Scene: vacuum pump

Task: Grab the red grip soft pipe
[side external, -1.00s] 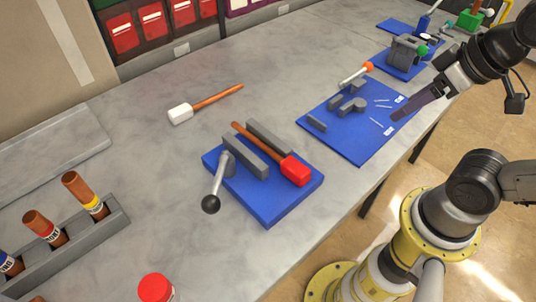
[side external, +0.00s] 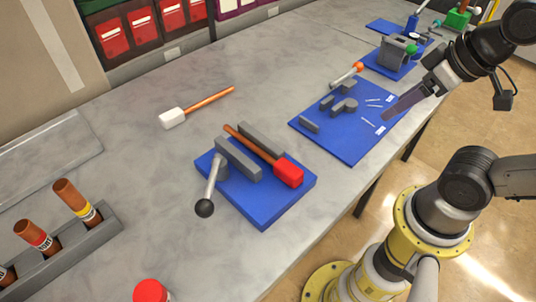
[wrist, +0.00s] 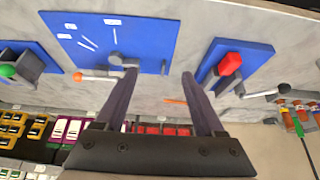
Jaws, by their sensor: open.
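The red grip soft pipe (side external: 288,173) is a brown rod with a red block at its near end. It lies between two grey jaws on a blue base (side external: 268,215) with a black-knobbed lever, near the middle of the side view. In the wrist view its red grip (wrist: 230,64) shows at the right, beyond the right finger. My gripper (side external: 388,115) is at the right of the side view, over the table's edge by another blue board and well apart from the pipe. In the wrist view my gripper (wrist: 158,74) is open, with nothing held between its fingers.
A white-headed rod (side external: 173,118) lies behind the clamp. A blue board (side external: 350,145) with grey blocks and an orange-tipped lever lies right of it. A grey rack (side external: 70,250) of brown tubes and a red-capped item (side external: 150,291) stand at left. Bare table surrounds the clamp.

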